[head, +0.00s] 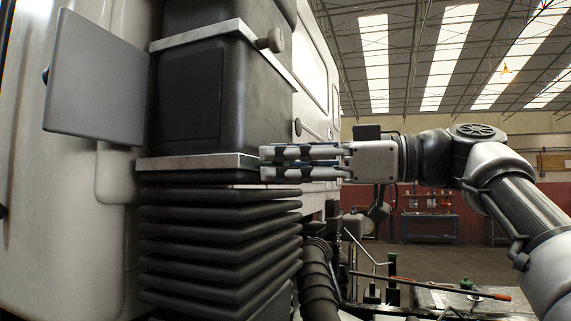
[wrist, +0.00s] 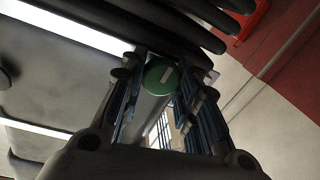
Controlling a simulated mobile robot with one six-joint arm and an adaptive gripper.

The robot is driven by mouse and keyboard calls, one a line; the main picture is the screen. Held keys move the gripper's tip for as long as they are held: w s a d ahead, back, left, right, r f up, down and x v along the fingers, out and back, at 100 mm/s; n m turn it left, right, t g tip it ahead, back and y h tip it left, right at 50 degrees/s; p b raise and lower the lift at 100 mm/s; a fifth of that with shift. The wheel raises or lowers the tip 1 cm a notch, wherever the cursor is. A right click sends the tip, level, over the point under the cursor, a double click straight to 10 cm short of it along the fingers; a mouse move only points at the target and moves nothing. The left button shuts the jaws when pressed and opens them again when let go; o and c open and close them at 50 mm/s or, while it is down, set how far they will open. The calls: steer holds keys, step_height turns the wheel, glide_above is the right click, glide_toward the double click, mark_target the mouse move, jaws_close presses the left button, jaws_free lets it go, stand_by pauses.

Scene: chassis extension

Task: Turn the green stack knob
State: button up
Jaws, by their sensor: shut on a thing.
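The green stack knob (wrist: 157,77) shows in the wrist view as a round green face with a small pale mark on it. It sits between the two fingers of my gripper (wrist: 160,84), which is shut on it. In the head view my gripper (head: 266,163) reaches in from the right, its fingers level, at the corner of the dark stack (head: 218,220). The knob cannot be made out there; the fingers seem to hide it.
A grey flat panel (head: 98,82) sticks out at the left. Black ribbed bellows lie below the fingers. Hoses and levers (head: 392,280) crowd the lower right. A workbench (head: 432,226) stands far behind.

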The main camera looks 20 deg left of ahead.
steer(key=n, duration=0.4)
steer(key=shift+s+f+n, duration=0.1)
steer(key=shift+n, duration=0.2)
steer(key=shift+n+h+b, duration=0.3)
steer(key=shift+n+h, duration=0.1)
steer(key=shift+n, duration=1)
steer(key=shift+t, duration=0.3)
steer(key=o, duration=1.1)
steer(key=shift+d, duration=0.1)
steer(key=d, duration=0.7)
steer(key=shift+s+d+r, duration=0.1)
steer(key=shift+d+r, duration=0.05)
steer(key=shift+r, duration=0.05)
